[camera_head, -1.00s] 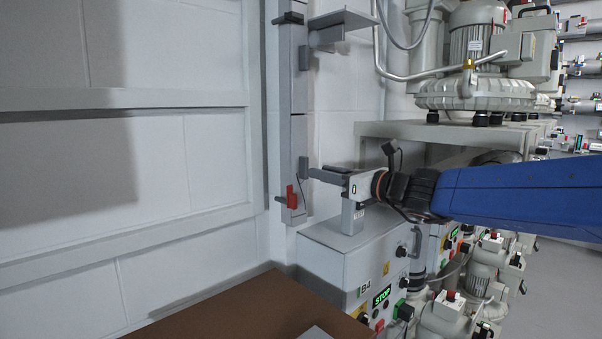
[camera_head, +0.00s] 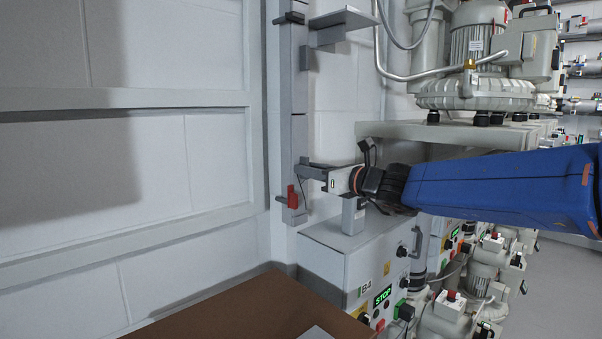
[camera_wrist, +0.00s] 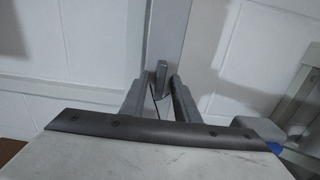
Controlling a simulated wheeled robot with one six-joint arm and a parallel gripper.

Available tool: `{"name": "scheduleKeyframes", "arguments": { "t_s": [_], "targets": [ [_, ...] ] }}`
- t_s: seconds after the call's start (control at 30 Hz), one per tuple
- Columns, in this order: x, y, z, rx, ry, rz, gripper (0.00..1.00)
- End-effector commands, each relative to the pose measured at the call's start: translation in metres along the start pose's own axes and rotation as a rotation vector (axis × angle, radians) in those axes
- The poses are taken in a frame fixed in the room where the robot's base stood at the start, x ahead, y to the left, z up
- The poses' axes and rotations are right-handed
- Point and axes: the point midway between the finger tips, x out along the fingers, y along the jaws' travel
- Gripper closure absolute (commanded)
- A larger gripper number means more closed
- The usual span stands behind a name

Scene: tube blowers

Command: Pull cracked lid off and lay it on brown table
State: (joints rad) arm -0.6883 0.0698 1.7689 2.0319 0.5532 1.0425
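A tall grey wall channel (camera_head: 293,120) has lids in sections. A grey tab (camera_wrist: 161,75) stands out from one section, and my gripper (camera_head: 308,170) is at it in the head view. In the wrist view my open gripper (camera_wrist: 158,78) has one finger on each side of the tab. A gap shows on the left; I cannot tell whether the right finger touches. A thin dark line below the tab may be a crack. The lid is still on the channel. The brown table (camera_head: 230,312) is at the bottom of the head view.
A grey bracket (camera_head: 340,22) juts out above. A control box (camera_head: 335,243) with a grey block (camera_head: 353,216) on top stands below my arm. Blowers (camera_head: 475,75) fill the right. A pale sheet (camera_head: 315,333) lies on the table.

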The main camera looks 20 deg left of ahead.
Motion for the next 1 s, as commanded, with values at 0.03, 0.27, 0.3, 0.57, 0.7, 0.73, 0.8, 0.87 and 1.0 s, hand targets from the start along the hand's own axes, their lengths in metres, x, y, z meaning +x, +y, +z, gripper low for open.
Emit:
{"name": "scheduleKeyframes", "arguments": {
  "t_s": [0.03,0.27,0.3,0.57,0.7,0.73,0.8,0.87,1.0],
  "targets": [
    [-0.0001,0.0000,0.0000,0.000,0.000,0.000,0.72],
    [-0.0001,0.0000,-0.0001,0.000,0.000,0.000,0.74],
    [-0.0001,0.0000,-0.0001,0.000,0.000,0.000,0.84],
    [-0.0003,0.0000,0.0001,0.000,0.000,0.000,1.00],
    [-0.0009,-0.0001,0.0000,0.000,0.000,0.000,1.00],
    [-0.0009,-0.0001,0.0000,0.000,0.000,0.000,1.00],
    [-0.0017,-0.0001,0.0000,0.000,0.000,0.000,1.00],
    [-0.0033,-0.0002,0.0000,0.000,0.000,0.000,1.00],
    [-0.0090,-0.0003,0.0001,0.000,0.000,-0.001,1.00]
  ]
}}
